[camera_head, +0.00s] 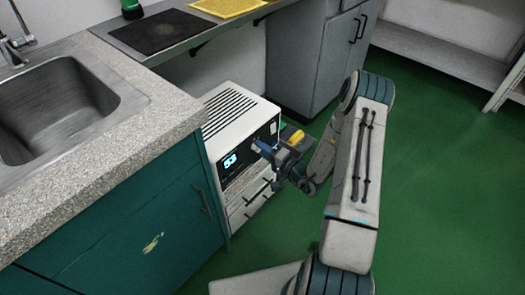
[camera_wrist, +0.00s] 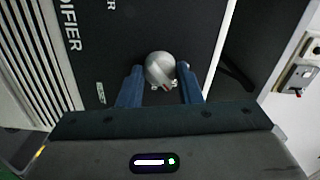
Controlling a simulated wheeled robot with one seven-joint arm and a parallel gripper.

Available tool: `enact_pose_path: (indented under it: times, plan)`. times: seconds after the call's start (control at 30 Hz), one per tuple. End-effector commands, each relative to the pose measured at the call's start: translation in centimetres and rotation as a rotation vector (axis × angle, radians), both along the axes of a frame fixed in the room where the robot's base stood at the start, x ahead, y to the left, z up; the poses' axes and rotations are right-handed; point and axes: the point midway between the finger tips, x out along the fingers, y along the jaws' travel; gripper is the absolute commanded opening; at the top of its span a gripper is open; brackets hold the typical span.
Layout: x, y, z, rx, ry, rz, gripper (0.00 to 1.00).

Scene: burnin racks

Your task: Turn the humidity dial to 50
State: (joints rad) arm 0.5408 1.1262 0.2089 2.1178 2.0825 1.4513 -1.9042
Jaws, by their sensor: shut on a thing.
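In the head view my gripper (camera_head: 262,147) reaches the front panel from the right, and the dial is hidden there.
A teal cabinet (camera_head: 140,235) with a speckled counter and sink stands close on the left. A grey cabinet (camera_head: 322,55) is behind. A black mat (camera_head: 160,32) and a yellow mat (camera_head: 228,6) lie on the back counter. The green floor (camera_head: 450,190) is clear on the right.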

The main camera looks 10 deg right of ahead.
Motion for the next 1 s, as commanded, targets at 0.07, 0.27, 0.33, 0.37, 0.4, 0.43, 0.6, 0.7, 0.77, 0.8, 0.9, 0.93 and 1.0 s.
enact_pose_path:
  times: [0.07, 0.27, 0.33, 0.37, 0.4, 0.43, 0.6, 0.7, 0.77, 0.8, 0.9, 0.93, 1.0]
  plan:
    - [-0.04, -0.11, -0.14, -0.009, -0.002, -0.003, 0.09]
    - [-0.04, -0.13, -0.1, -0.014, -0.006, -0.003, 0.09]
    - [-0.04, -0.13, -0.1, -0.014, -0.006, -0.003, 0.09]
    - [-0.04, -0.13, -0.1, -0.013, -0.005, -0.003, 0.09]
    - [-0.04, -0.13, -0.1, -0.013, -0.005, -0.003, 0.09]
    - [-0.04, -0.13, -0.11, -0.013, -0.005, -0.003, 0.09]
    - [-0.04, -0.1, -0.09, -0.014, -0.005, -0.002, 0.53]
    - [-0.03, -0.03, -0.06, -0.013, -0.006, 0.0, 0.53]
    - [-0.01, 0.0, -0.05, -0.012, -0.007, 0.0, 0.53]
    - [-0.02, 0.01, -0.04, -0.012, -0.007, 0.0, 0.53]
    - [-0.23, -0.15, -0.02, -0.012, -0.007, 0.0, 0.53]
    - [-0.4, -0.28, -0.02, -0.012, -0.007, 0.0, 0.53]
    - [-1.01, -0.76, -0.02, -0.014, -0.005, -0.001, 0.53]
